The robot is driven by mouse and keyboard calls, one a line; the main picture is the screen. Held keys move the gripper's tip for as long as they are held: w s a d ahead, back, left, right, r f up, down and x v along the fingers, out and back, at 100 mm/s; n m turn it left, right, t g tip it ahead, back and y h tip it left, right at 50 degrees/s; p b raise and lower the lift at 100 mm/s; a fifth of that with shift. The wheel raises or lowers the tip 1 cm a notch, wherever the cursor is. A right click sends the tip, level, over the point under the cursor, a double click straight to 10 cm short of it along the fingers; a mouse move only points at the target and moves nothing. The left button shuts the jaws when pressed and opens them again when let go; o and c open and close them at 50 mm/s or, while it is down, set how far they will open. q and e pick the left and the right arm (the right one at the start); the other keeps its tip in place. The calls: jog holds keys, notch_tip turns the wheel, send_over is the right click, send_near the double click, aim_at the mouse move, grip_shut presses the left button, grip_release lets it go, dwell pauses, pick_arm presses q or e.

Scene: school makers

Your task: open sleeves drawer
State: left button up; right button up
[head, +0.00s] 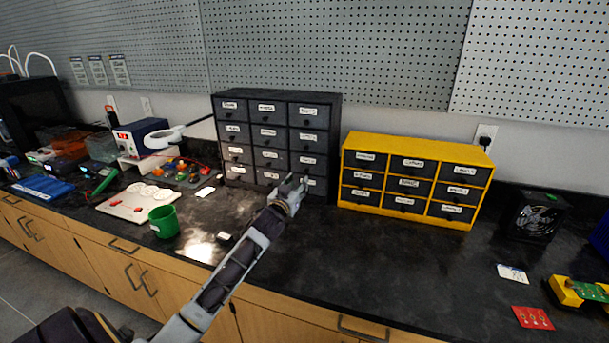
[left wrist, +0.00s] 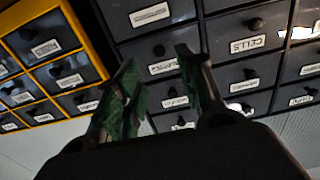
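A dark drawer cabinet (head: 340,125) with a grid of small labelled drawers stands against the wall; it fills much of the left wrist view (left wrist: 225,40). A yellow cabinet (head: 477,215) with dark labelled drawers stands to its right; it shows at the left of the left wrist view (left wrist: 82,38). All drawers look closed. I cannot make out which label reads sleeves. My left gripper (head: 291,188) is in front of the dark cabinet's lower right drawers and hides part of them. In the left wrist view its fingers (left wrist: 160,78) are apart with nothing between them. My right gripper is out of view.
A green cup (head: 164,222), a white board (head: 136,201) and a soldering station (head: 141,138) are on the black counter (head: 390,255) to the left. A black box (head: 535,215) and a red card (head: 533,317) are to the right. The counter before the yellow cabinet is clear.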

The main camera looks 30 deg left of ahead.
aim_at(306, 171)
pick_arm(q)
jog(key=shift+b+x, duration=0.3)
jog(key=shift+x, duration=2.95)
jog(key=shift+w+a, duration=0.15)
jog(key=shift+w, duration=0.7)
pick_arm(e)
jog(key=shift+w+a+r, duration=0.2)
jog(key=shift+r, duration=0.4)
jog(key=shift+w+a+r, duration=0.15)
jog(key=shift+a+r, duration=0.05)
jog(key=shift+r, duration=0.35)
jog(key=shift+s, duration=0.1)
pick_arm(q)
grip_shut()
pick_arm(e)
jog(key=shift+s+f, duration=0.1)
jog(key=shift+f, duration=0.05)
